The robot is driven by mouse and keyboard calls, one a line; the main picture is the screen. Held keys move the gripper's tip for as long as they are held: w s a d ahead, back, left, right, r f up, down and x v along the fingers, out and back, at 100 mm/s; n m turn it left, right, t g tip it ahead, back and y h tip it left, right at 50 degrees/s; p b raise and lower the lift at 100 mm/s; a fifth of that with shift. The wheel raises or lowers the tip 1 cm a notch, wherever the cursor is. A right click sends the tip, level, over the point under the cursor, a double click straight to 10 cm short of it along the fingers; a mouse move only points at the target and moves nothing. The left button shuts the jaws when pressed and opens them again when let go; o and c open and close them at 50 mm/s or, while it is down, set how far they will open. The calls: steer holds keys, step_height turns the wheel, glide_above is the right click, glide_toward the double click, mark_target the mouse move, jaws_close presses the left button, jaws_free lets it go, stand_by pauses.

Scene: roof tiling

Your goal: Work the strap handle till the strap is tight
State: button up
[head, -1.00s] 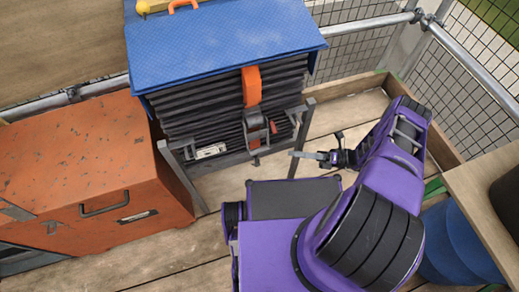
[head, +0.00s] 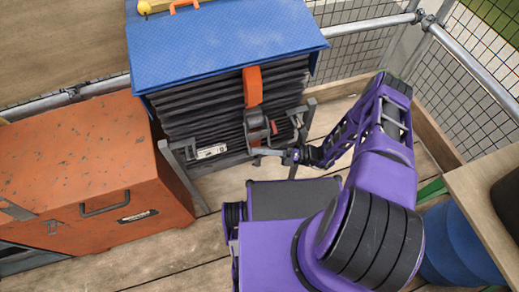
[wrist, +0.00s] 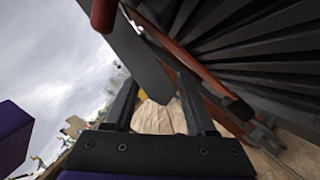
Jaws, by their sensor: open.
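An orange strap (head: 252,88) runs down the front of a stack of dark ribbed tiles (head: 195,110) in the head view. A grey metal ratchet with its handle (head: 257,125) sits on the strap, low on the stack's front. My gripper (head: 270,152) is open just below the ratchet, pointing left. In the wrist view, a flat grey piece (wrist: 142,60) reaches down toward the space between the two open fingers (wrist: 160,100). It looks like part of the ratchet, but I cannot tell whether a finger touches it. Dark tile edges fill the upper right there.
A blue cover (head: 225,45) lies over the stack, which stands in a grey metal rack (head: 178,172). An orange chest (head: 90,170) is at left. A guard rail and mesh close the back right. Blue round objects (head: 455,240) stand at lower right. Plank floor between is clear.

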steer(key=shift+c, duration=0.2)
jaws_close()
steer(key=shift+a, duration=0.15)
stand_by(1.0)
